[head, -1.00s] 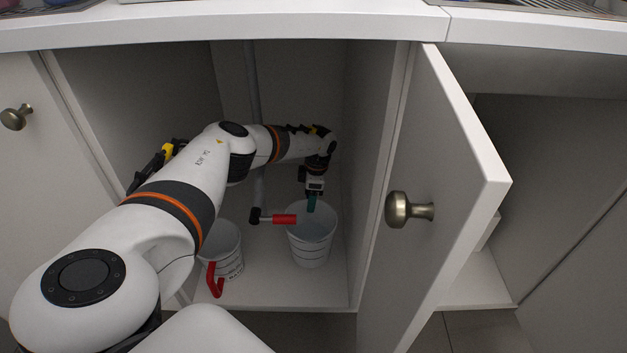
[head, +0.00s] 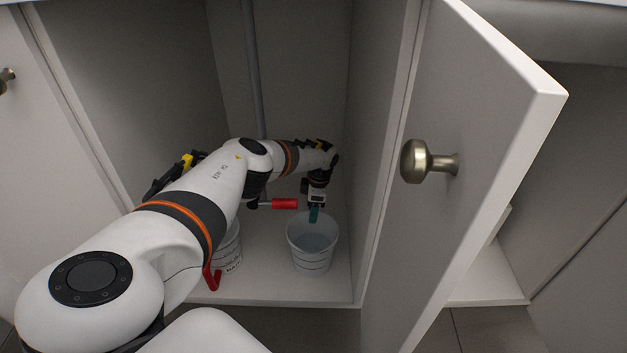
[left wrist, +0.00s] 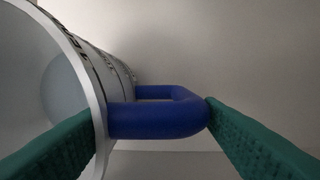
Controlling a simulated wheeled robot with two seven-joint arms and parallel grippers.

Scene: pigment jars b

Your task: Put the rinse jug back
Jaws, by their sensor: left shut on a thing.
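A white jug (head: 311,262) with dark bands stands upright inside the open cabinet in the head view. The left wrist view shows its open mouth, its rim and its blue handle (left wrist: 165,120). My left gripper (head: 314,214) is at the jug's far rim, its green fingers pointing down. In the left wrist view one finger is at the rim and the other presses the outer side of the handle, so the gripper is shut on the jug. The handle is hidden in the head view. I cannot tell whether the jug's base touches the cabinet floor. My right gripper is out of view.
A second white jug (head: 233,249) with a red handle stands left on the cabinet floor (head: 270,286), partly behind my arm. A red-handled valve (head: 285,204) on a grey pipe is close behind. The open door (head: 470,130) bounds the right side.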

